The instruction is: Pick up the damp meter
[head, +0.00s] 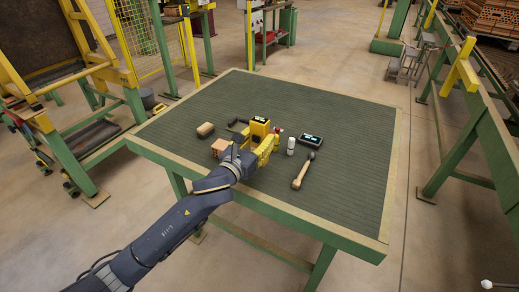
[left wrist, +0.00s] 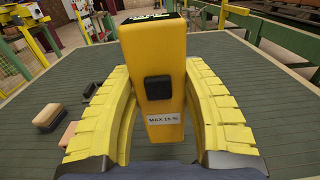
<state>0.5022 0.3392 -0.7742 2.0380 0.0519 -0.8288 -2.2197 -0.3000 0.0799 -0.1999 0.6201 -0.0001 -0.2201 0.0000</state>
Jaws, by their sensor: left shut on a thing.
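The damp meter, a yellow upright case (head: 259,129) with a dark display on top, is at the middle of the green table mat. In the left wrist view the meter (left wrist: 160,60) shows a black button and a white label reading about "MAX 15 %". My left gripper (head: 264,146) has its yellow fingers on both sides of the meter and is shut on it. The fingers also flank it in the left wrist view (left wrist: 158,85). The meter's lower end is partly hidden in the head view, so I cannot tell whether it touches the mat. My right gripper is not in view.
A tan block (head: 205,130) and a reddish block (head: 219,147) lie left of the meter. A white cylinder (head: 291,146), a black device with a lit display (head: 311,141) and a wooden-handled tool (head: 303,172) lie right. The mat's far and right parts (head: 345,115) are clear.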

